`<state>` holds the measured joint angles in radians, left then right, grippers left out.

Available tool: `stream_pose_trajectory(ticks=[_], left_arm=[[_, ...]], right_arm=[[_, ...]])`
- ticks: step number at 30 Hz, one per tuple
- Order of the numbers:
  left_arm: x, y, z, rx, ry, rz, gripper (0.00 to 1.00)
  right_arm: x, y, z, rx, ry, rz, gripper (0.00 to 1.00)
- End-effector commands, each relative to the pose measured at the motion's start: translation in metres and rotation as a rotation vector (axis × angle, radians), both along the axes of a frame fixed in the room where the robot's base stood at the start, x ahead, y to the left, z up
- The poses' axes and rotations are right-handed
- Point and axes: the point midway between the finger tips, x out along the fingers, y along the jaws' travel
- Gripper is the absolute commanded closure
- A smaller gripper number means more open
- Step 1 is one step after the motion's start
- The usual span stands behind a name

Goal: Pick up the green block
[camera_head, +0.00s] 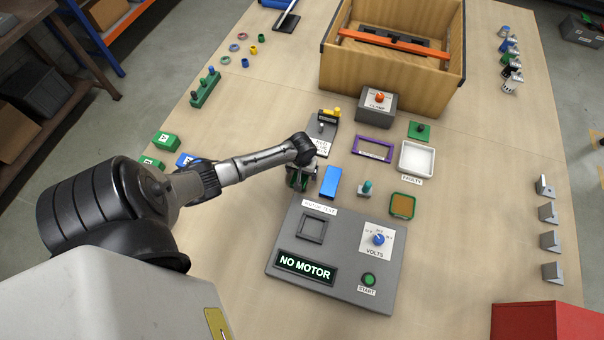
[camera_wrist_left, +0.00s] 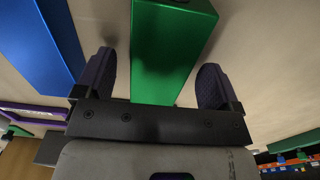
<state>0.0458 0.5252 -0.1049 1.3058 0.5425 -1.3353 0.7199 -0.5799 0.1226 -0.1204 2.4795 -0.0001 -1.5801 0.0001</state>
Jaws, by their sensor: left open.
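The green block (camera_wrist_left: 172,45) fills the middle of the left wrist view, between the two dark fingers of my left gripper (camera_wrist_left: 155,75). The fingers stand apart, one on each side of it, with a visible gap on both sides. In the head view my left gripper (camera_head: 301,172) points down over the table, just left of a blue block (camera_head: 331,182). The gripper mostly hides the green block there. The blue block also shows in the left wrist view (camera_wrist_left: 42,45), beyond the left finger. My right gripper is not in view.
A grey test panel (camera_head: 340,265) reading "NO MOTOR" lies just in front. A purple frame (camera_head: 372,149), a white tray (camera_head: 417,160) and a grey lamp box (camera_head: 376,105) stand to the right and behind. A wooden crate (camera_head: 390,70) is at the back.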

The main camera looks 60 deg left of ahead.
Motion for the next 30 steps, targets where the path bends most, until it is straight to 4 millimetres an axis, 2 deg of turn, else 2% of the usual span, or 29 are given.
stream_pose_trajectory(ticks=[3, 25, 30], left_arm=[[0.0001, -0.0001, 0.0003, 0.000, 0.000, 0.000, 0.13], [-0.0001, 0.0002, 0.0005, 0.000, 0.000, 0.001, 0.83], [0.0007, 0.0005, 0.0015, 0.000, -0.001, 0.001, 0.85]], right_arm=[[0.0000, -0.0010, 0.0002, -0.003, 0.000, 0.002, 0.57], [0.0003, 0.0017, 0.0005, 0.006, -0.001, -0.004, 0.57], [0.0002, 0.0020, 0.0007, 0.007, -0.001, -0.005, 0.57]])
